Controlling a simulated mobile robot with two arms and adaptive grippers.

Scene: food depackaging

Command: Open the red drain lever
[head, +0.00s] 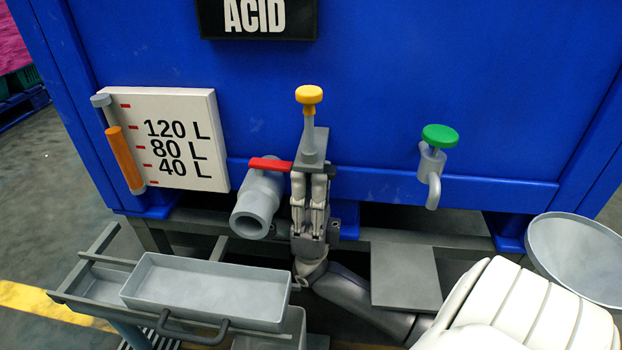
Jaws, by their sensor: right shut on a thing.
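The red drain lever (268,163) lies roughly level across the top of a grey drain pipe (258,205) on the front of the blue tank. Its right end meets the fingers of my right gripper (311,170), which point upward from below. The right gripper is shut on the lever's right end, and its fingers hide that end. The grey pipe mouth faces the front left. My left gripper is not in view.
A yellow knob (309,95) stands just above my right gripper. A green-topped tap (439,136) is to the right. A grey tray (205,290) sits below the pipe, and a level gauge (160,140) is at left. A round grey dish (578,258) is at right.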

